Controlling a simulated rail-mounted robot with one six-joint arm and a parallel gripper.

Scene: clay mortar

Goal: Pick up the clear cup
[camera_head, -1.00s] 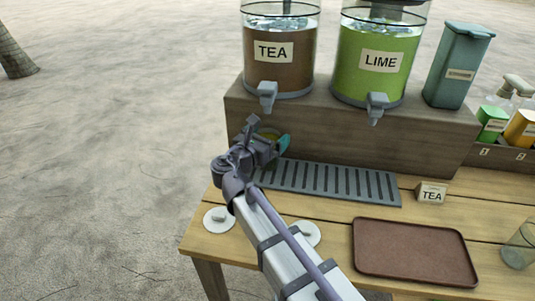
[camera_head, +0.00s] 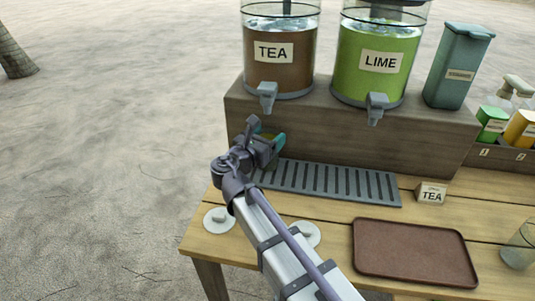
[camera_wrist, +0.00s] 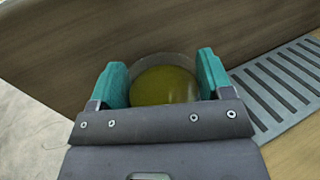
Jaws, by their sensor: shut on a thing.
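My gripper (camera_head: 268,146) is in front of the wooden riser, below and near the TEA dispenser's tap. In the wrist view its two teal fingers (camera_wrist: 164,82) are shut on either side of a clear cup (camera_wrist: 166,90) holding olive-yellow liquid. In the head view this cup is mostly hidden behind my gripper. The cup's lower part is hidden in the wrist view, so I cannot tell whether it touches a surface. Another clear cup (camera_head: 519,246) stands at the right edge of the head view and looks empty.
The TEA dispenser (camera_head: 278,70) and LIME dispenser (camera_head: 375,75) stand on the riser (camera_head: 400,140). A slotted drip tray (camera_head: 330,182) lies before it. A brown tray (camera_head: 413,253), a TEA sign (camera_head: 431,193) and two white discs (camera_head: 219,219) are on the table.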

